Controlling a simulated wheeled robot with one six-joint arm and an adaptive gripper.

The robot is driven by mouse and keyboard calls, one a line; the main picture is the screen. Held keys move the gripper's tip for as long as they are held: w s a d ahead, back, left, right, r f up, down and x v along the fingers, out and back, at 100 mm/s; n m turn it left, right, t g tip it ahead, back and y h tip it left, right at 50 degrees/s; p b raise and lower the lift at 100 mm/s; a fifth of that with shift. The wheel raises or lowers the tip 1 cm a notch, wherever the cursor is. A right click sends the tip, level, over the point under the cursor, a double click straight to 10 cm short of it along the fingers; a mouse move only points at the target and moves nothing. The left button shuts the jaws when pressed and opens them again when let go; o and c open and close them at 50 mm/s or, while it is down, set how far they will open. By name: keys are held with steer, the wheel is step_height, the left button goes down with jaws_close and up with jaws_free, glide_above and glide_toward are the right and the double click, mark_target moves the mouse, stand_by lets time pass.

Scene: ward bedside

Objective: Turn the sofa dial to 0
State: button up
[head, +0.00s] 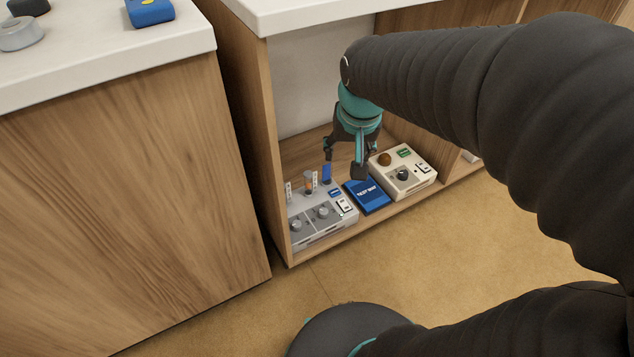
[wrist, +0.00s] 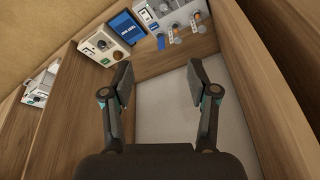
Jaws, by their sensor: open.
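A grey control box (head: 322,216) with two round dials stands at the left of the low open shelf. A cream control box (head: 402,173) with one dark dial (head: 402,174) stands to its right. I cannot read which dial is the sofa dial. Both boxes also show at the top of the wrist view, the cream one (wrist: 103,45) left of the grey one (wrist: 172,12). My gripper (head: 343,160) is open and empty inside the shelf bay, behind and above the boxes, touching no dial that I can see. Its spread fingers (wrist: 160,84) show in the wrist view.
A blue booklet (head: 368,194) lies between the boxes. Upright levers, orange (head: 309,180) and blue (head: 326,172), stand at the grey box. Wooden side panels (head: 258,140) and a white top (head: 300,12) bound the bay. Another pale box (wrist: 38,88) stands beyond a divider.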

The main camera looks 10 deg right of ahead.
steer(key=w+f+m+g, duration=0.2)
steer(key=w+f, duration=0.9)
steer(key=m+g, duration=0.2)
glide_toward(323, 210)
steer(key=f, duration=0.9)
steer(key=shift+s+d+f, duration=0.15)
steer(key=shift+s, duration=0.05)
jaws_close()
